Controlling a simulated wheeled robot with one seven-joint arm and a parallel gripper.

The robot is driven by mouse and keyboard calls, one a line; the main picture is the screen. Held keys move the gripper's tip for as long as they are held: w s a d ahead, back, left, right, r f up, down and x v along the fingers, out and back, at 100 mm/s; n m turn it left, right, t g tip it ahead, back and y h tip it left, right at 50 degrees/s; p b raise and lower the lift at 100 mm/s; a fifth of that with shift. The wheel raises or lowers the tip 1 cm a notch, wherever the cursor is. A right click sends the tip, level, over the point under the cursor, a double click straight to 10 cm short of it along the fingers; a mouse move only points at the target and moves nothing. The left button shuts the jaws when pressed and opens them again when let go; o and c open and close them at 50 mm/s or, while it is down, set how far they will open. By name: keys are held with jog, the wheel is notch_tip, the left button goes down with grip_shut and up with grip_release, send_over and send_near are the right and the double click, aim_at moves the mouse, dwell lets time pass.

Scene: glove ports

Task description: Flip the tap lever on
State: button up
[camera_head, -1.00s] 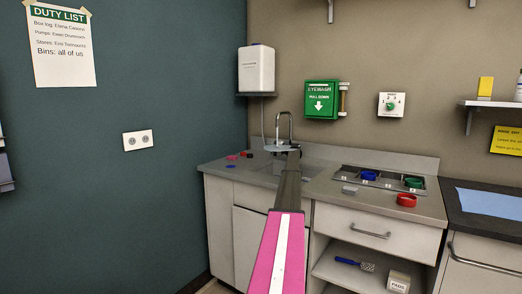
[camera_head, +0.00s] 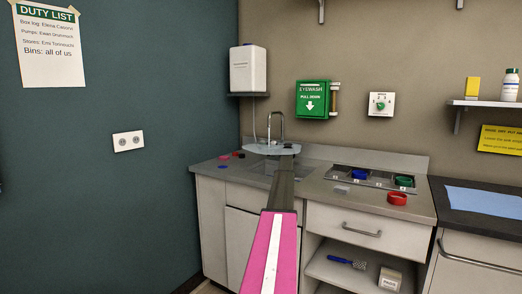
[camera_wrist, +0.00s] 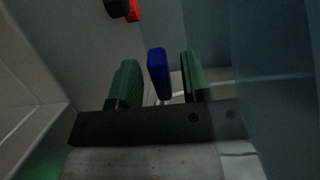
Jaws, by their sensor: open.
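The chrome tap (camera_head: 276,126) stands at the back of the sink, left of the counter, in the head view. Its lever is not clear there. In the wrist view a blue upright paddle (camera_wrist: 158,72) on a thin pale stem shows between the two green fingers; it looks like the tap lever, though I cannot be sure. My gripper (camera_wrist: 158,62) is open, one finger on each side of the paddle with gaps showing. In the head view my arm reaches to the sink, and the gripper itself cannot be made out.
A black-and-red object (camera_wrist: 124,9) lies beyond the left finger. Small pieces lie on the counter left of the sink, including a blue disc (camera_head: 223,167). A tray (camera_head: 340,175) and a red ring (camera_head: 397,198) are to the right. The eyewash box (camera_head: 313,99) hangs behind.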

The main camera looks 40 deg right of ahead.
jog(key=v, duration=1)
